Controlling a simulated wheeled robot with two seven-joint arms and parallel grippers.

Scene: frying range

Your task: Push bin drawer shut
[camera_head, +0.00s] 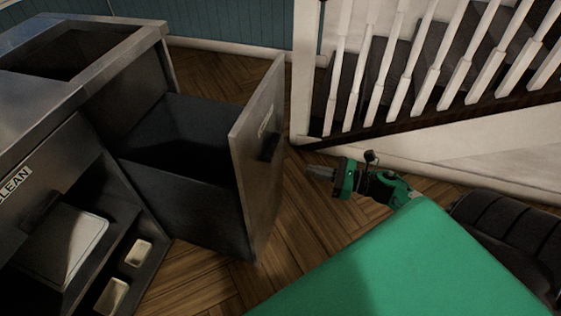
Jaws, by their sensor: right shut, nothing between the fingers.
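The bin drawer (258,160) is a grey metal front with a dark box behind it. It stands pulled out from the metal cabinet (60,95), and the dark inside of its box shows. A dark handle sits on the outer face of the drawer front. My right gripper (308,172) is shut and empty, at the end of a green and black arm. It is to the right of the drawer front and looks apart from it, with its fingers pointing left toward the front. My left gripper is not in view.
A white banister (425,75) and stairs stand behind and to the right of my right arm. Wooden floor (305,225) lies between the drawer and the stairs. Below the cabinet top, an open shelf holds a pale board (75,245) and small pale containers (137,252).

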